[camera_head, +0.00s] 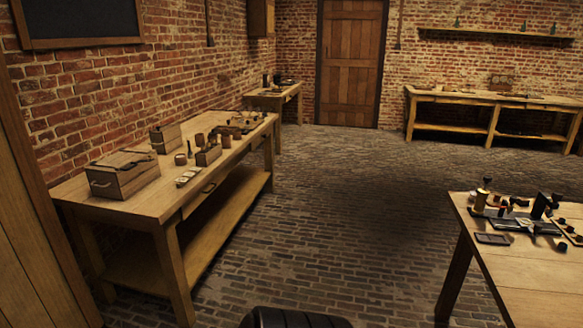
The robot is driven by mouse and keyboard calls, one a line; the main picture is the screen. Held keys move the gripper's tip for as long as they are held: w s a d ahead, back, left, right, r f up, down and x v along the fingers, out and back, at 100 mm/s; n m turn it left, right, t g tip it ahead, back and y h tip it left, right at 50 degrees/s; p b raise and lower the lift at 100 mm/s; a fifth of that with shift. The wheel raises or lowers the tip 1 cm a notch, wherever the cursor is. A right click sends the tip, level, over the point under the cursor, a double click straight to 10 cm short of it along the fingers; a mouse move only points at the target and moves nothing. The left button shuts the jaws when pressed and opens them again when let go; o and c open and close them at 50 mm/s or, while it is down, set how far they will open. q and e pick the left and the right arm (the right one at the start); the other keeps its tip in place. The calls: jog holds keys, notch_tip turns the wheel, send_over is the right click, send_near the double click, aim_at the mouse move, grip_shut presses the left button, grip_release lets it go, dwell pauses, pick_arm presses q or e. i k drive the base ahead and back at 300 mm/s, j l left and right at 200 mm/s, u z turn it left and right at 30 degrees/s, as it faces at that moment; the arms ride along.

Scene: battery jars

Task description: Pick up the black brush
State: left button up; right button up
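I cannot make out a black brush for certain; the items on the tables are too small to tell. A dark long item (124,163) lies on top of a wooden box (125,178) on the left workbench. Several small dark items, among them a black upright piece (539,206), stand on the right table. Neither of my grippers is in view.
The left workbench (150,203) runs along the brick wall, with a lower shelf. The right table (535,270) is close at the lower right. A back bench (440,96) and small table (275,95) stand farther off. The brick floor (330,200) between is clear.

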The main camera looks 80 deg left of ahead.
aim_at(191, 154)
jog(key=j+u, duration=0.15)
jog(key=u, duration=0.3)
jog(key=j+u, duration=0.1)
jog(key=u, duration=0.4)
jog(key=j+u, duration=0.15)
jog(key=u, duration=0.3)
jog(key=j+u, duration=0.15)
jog(key=u, duration=0.3)
jog(key=i+u, duration=0.1)
jog(key=u, duration=0.35)
jog(key=i+j+u, duration=0.5)
jog(key=u, duration=0.15)
jog(key=i+j+u, duration=0.1)
jog(key=i+u, duration=0.25)
jog(key=i+j+u, duration=0.1)
jog(key=i, duration=0.75)
